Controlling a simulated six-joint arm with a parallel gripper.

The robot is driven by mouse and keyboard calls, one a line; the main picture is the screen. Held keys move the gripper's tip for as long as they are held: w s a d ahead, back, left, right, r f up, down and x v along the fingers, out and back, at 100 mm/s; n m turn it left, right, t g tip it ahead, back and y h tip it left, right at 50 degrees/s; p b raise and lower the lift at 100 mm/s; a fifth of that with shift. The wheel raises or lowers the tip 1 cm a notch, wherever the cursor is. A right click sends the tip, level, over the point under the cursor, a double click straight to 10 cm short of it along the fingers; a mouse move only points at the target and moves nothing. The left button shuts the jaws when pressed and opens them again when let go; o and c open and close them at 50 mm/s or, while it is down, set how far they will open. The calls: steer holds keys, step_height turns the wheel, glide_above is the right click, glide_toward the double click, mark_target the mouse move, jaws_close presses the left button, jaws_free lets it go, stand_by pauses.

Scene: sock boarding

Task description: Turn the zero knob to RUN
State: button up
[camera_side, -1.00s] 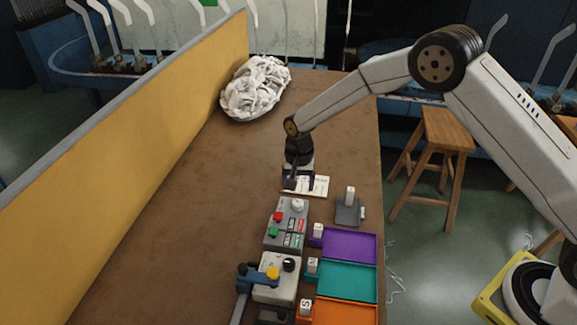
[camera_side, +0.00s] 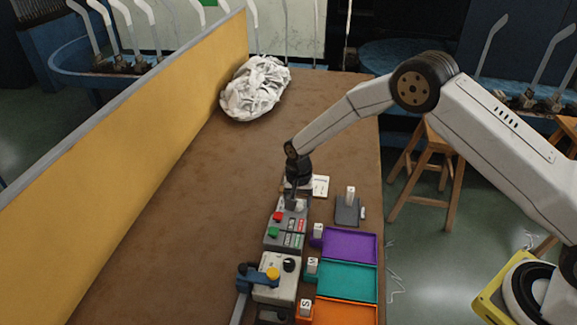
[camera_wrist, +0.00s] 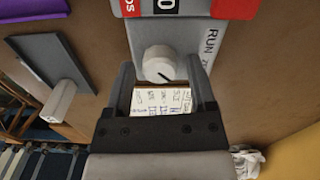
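The zero knob (camera_wrist: 158,64) is a round white knob with a dark pointer line, on a grey control box (camera_side: 272,237). In the wrist view the word RUN is printed on the box to the right of the knob, and the pointer slants toward the lower right. My gripper (camera_wrist: 161,75) is open, with one finger on each side of the knob and gaps visible between them. In the side view my gripper (camera_side: 292,204) is over the far end of the box and partly hides the knob (camera_side: 301,204).
Red and green buttons sit on the box. A grey unit (camera_side: 278,275) with a black knob and yellow button stands nearer. Purple (camera_side: 350,230), teal and orange trays lie to the right. A small stand (camera_side: 347,210), white card (camera_side: 320,185) and white cloth pile (camera_side: 254,88) are also on the table.

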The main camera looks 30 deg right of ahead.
jaws_close()
steer(key=shift+n, duration=0.4)
steer(key=n, duration=0.8)
steer(key=shift+n, duration=0.3)
steer(key=n, duration=0.4)
steer(key=shift+n, duration=2.3)
steer(key=shift+o, duration=1.3)
jaws_free()
